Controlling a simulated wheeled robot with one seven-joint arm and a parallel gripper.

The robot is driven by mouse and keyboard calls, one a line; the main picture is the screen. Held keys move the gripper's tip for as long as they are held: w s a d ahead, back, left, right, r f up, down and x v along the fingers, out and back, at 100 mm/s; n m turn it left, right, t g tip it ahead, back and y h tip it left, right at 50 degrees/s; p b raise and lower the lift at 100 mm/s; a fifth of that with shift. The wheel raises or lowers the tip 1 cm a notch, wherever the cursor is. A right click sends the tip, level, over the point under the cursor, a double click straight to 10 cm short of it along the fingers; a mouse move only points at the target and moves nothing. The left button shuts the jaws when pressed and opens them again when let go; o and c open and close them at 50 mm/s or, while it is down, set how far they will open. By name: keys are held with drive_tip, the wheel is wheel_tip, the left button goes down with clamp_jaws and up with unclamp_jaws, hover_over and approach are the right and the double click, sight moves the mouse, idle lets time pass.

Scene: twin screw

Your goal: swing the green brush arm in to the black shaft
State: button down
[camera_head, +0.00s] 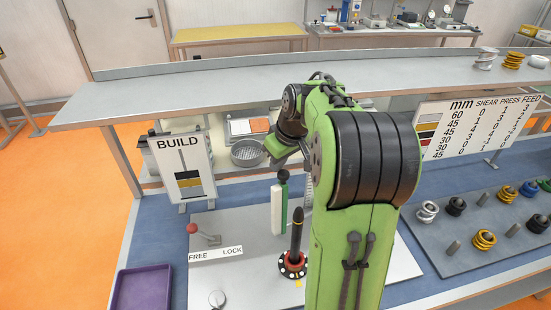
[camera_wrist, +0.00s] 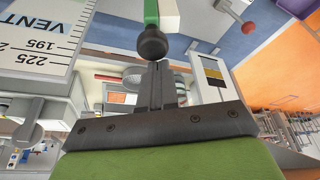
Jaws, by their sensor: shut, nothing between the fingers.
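The green brush arm (camera_head: 285,203) is an upright green strip with a black knob (camera_head: 283,176) on top, beside a white block (camera_head: 276,212). The black shaft (camera_head: 296,232) stands upright in a dark round base, just right of and nearer than the brush arm, with a gap seeming to show between them. In the wrist view the brush arm (camera_wrist: 151,10) ends in its black knob (camera_wrist: 152,43), just beyond the tips of my gripper (camera_wrist: 157,66). My gripper is shut and empty; I cannot tell whether it touches the knob.
A red-knobbed lever (camera_head: 192,229) stands left on the grey plate by a FREE/LOCK label. A BUILD sign (camera_head: 184,165) stands behind it. A purple tray (camera_head: 142,289) lies front left. A board with coloured rings (camera_head: 465,245) is at right. My arm covers the middle.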

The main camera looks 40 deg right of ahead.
drive_tip(key=s+n+y, duration=0.1)
drive_tip(key=s+n, duration=0.3)
drive_tip(key=s, duration=0.4)
drive_tip(key=shift+s+d+n+y+b, duration=0.15)
drive_tip(key=shift+n+y+b, duration=0.15)
idle(0.3)
